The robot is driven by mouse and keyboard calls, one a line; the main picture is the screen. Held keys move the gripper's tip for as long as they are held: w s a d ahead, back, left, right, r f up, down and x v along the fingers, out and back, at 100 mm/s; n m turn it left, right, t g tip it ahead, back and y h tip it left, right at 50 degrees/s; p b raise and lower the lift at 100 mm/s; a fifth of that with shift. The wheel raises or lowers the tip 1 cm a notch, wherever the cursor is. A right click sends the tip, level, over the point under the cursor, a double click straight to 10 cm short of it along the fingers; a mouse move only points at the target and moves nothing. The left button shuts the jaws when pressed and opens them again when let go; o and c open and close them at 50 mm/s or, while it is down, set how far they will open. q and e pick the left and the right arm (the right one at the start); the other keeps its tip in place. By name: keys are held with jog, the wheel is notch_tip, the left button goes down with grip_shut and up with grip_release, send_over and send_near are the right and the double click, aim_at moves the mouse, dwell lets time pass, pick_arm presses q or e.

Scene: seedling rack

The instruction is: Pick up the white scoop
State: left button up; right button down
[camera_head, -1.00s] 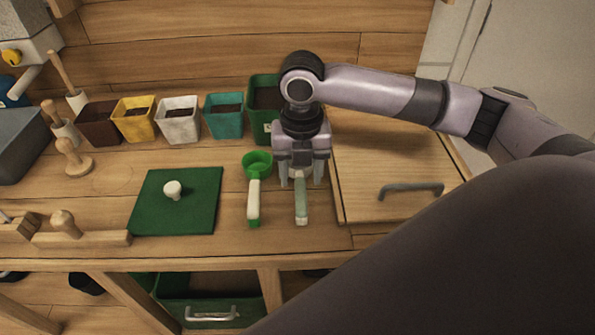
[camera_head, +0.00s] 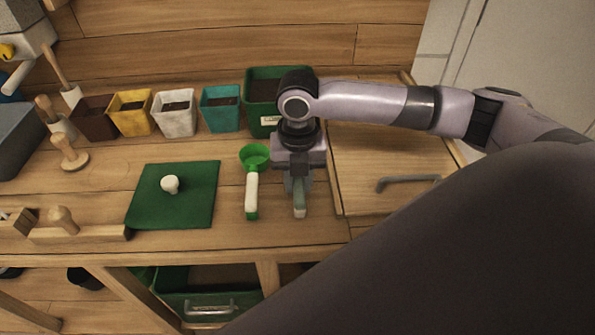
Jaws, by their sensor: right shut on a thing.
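My right gripper (camera_head: 298,188) points down at the bench and is shut on the handle of the white scoop (camera_head: 300,207). Below the fingers its handle shows pale grey-green with a whitish end. Its bowl is hidden behind the gripper. I cannot tell whether it is off the bench. Just left of it lies a green scoop (camera_head: 255,156) with a green bowl and a cream handle, apart from the gripper. My left gripper is not in view.
Several pots stand in a row behind, with a large green pot (camera_head: 263,122) close behind the gripper. A wooden board (camera_head: 390,150) with a grey handle lies to the right. A green mat (camera_head: 197,200) with a white knob lies to the left.

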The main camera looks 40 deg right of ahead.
notch_tip(320, 180, up, 20)
jog(key=p, duration=0.2)
dwell(0.4)
jog(key=c, duration=1.6)
grip_release()
grip_shut()
